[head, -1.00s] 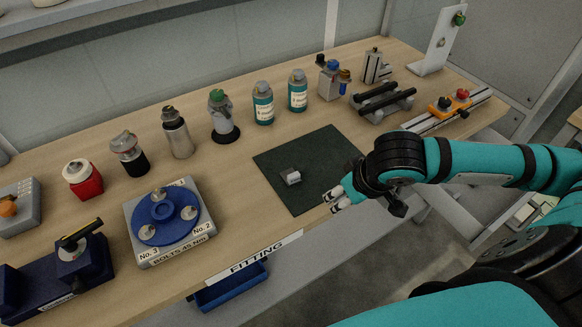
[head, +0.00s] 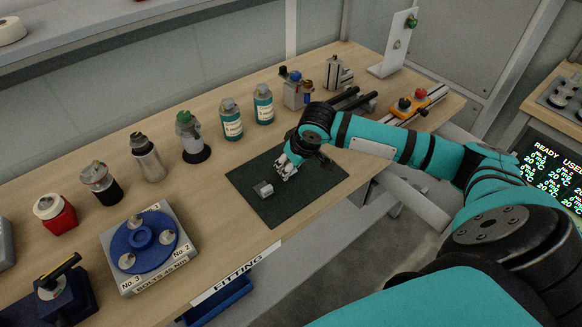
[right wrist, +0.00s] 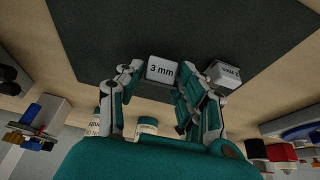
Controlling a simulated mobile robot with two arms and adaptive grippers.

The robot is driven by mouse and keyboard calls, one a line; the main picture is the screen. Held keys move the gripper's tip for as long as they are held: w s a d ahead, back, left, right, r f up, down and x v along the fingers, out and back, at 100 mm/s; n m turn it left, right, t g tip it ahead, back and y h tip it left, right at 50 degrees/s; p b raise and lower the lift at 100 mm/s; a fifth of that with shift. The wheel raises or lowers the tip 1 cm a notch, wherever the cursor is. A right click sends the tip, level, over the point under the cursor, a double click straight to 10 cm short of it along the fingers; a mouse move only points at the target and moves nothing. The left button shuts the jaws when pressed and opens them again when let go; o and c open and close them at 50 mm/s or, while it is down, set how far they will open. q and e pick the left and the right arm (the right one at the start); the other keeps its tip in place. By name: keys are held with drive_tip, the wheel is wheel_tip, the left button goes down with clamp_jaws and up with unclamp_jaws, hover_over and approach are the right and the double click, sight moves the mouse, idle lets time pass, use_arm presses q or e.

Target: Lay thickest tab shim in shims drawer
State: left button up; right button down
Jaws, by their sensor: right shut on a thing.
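My right gripper (head: 285,170) is low over the dark green mat (head: 315,184). In the right wrist view its fingers (right wrist: 160,78) are shut on a small pale shim marked "3 mm" (right wrist: 161,70). A second small grey-white block (head: 263,189) lies on the mat just left of the gripper; it shows beside the right finger in the right wrist view (right wrist: 225,74), its mark too small to read. In the head view the gripper hides the held shim. A blue drawer (head: 222,303) shows below the bench's front edge; I see no shims label. My left gripper is out of view.
A "FITTING" label (head: 236,273) is on the bench's front edge. A blue turntable fixture (head: 143,238) stands left of the mat, and bottles (head: 231,120) stand behind it. Black bars (head: 352,100) lie beyond my right wrist. The mat's front part is clear.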

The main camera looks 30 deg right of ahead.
drive_tip(key=shift+f, duration=0.75)
drive_tip(key=c, duration=0.8)
unclamp_jaws()
drive_tip(key=shift+f, duration=0.1)
drive_tip(key=shift+c, duration=0.2)
